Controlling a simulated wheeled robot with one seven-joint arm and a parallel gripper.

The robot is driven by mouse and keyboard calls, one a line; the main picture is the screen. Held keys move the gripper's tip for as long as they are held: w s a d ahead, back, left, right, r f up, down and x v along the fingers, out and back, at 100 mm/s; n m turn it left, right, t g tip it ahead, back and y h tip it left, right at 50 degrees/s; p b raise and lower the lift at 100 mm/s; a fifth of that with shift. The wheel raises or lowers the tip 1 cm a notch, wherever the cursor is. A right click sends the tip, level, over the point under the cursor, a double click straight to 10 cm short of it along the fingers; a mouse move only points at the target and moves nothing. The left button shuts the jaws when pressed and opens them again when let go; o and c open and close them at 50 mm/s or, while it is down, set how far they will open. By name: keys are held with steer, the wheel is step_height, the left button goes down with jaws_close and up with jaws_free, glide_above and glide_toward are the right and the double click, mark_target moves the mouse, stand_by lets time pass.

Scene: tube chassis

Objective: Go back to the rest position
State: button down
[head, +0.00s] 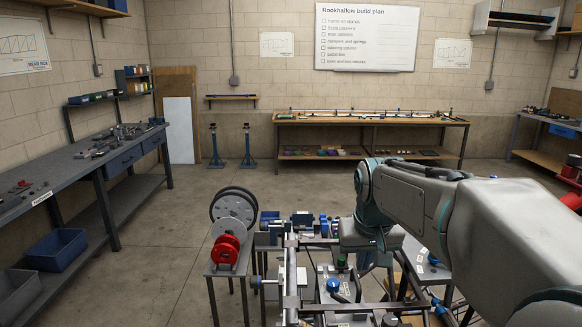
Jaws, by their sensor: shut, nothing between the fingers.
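My arm reaches in from the lower right of the head view, with its grey and teal links bent over the work area in front of me. The fingers of my gripper cannot be made out in this view. Below the arm is a tube chassis frame (291,285) of grey metal tubes, partly hidden by the arm.
A long workbench (85,165) with tools runs along the left wall. A wooden-topped bench (370,119) stands at the back wall below a whiteboard (367,37). Two blue stands (215,148) are on the floor. Concrete floor (165,235) is clear between the left bench and the disc stand.

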steer(key=s+f, duration=0.4)
steer(key=s, duration=0.5)
steer(key=s+f, duration=0.4)
steer(key=s, duration=0.5)
steer(key=shift+d, duration=0.2)
steer(key=shift+s, duration=0.1)
